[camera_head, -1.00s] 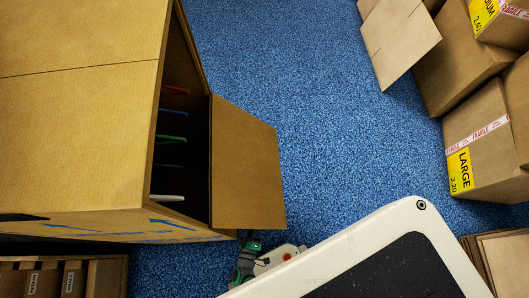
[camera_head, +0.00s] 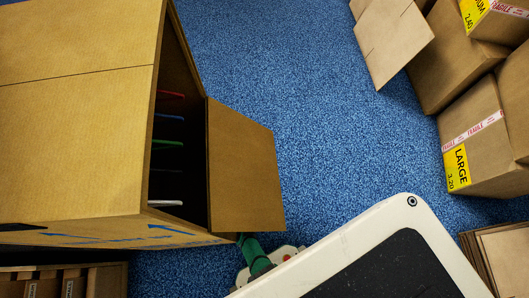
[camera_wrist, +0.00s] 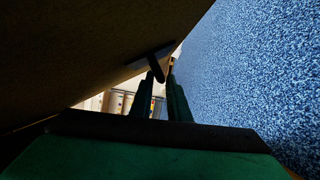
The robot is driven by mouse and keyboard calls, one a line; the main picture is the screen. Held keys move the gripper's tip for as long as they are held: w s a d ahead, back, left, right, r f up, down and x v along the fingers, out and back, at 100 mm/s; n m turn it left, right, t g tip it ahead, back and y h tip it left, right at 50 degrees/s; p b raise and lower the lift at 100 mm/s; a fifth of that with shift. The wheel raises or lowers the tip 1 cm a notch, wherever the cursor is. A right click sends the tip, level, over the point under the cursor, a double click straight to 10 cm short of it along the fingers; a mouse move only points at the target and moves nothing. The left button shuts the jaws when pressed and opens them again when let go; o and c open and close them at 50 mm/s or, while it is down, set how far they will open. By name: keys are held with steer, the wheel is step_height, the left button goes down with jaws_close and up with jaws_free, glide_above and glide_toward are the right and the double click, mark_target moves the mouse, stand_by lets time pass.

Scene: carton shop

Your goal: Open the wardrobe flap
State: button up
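The wardrobe carton (camera_head: 75,110) stands at the left in the head view. Its side is partly open and shows hangers in several colours inside. The brown flap (camera_head: 245,170) stands out from the opening towards the right. My green gripper arm shows below the flap's lower edge in the head view; its fingertips are hidden there. In the wrist view my gripper (camera_wrist: 161,82) has its two dark fingers apart with a gap between them. The flap's dark underside (camera_wrist: 85,60) fills the upper left. A dark handle-like piece (camera_wrist: 155,64) is at the fingertips; whether they touch it is unclear.
Stacked cartons, one marked LARGE (camera_head: 487,150), stand at the right. Flat cardboard (camera_head: 500,255) stands at the lower right and a box of cartons (camera_head: 60,283) at the lower left. Blue carpet (camera_head: 330,110) is clear between the wardrobe and the stack.

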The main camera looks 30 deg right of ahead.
steer(key=shift+x, duration=1.3)
steer(key=shift+c, duration=0.2)
jaws_close()
stand_by(0.4)
